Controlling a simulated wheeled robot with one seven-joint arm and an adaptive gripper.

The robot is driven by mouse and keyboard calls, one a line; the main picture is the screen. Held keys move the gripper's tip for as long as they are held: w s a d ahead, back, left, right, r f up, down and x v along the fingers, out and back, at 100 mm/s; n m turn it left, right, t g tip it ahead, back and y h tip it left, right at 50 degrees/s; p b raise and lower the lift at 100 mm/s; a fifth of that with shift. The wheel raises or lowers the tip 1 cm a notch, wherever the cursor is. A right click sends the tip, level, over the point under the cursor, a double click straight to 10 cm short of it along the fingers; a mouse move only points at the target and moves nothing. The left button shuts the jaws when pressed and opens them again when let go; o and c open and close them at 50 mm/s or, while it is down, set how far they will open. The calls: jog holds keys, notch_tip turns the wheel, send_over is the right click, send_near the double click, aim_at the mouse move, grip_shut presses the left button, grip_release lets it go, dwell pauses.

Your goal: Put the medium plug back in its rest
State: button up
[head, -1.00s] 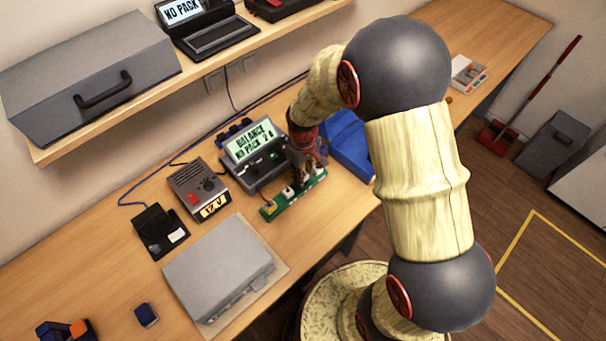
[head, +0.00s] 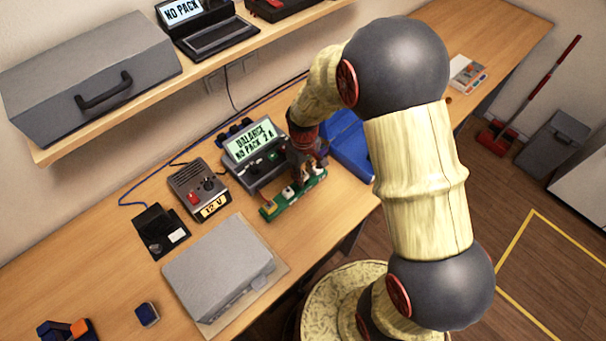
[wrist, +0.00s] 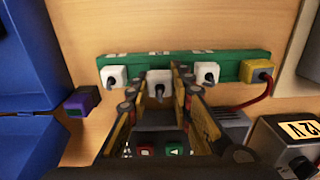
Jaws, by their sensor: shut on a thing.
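A green strip (wrist: 230,68) crosses the top of the wrist view and lies on the bench in the head view (head: 268,212). My gripper (wrist: 157,73) is shut on a white plug (wrist: 159,86) with a dark cord, at the front edge of the strip's middle. Whether this plug is seated or just clear of the strip cannot be told. Another white plug (wrist: 114,77) sits on the strip to the left and one (wrist: 206,74) to the right. A yellow plug (wrist: 257,72) with a red cord is at the right end. Size labels are unreadable. In the head view my gripper (head: 299,178) largely hides the held plug.
A charger with a lit screen (head: 252,141) stands behind the strip, and a 12 V supply (head: 199,188) is to its left. Blue bins (head: 348,140) stand to the right. A purple block (wrist: 83,101) lies near the bins. A grey case (head: 218,265) lies in front, left.

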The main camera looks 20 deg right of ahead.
jog(key=shift+f+b, duration=0.65)
jog(key=shift+f, duration=0.4)
jog(key=o, duration=1)
jog(key=shift+o, duration=0.2)
notch_tip(320, 180, up, 12)
jog(key=shift+r, duration=0.1)
dwell(0.5)
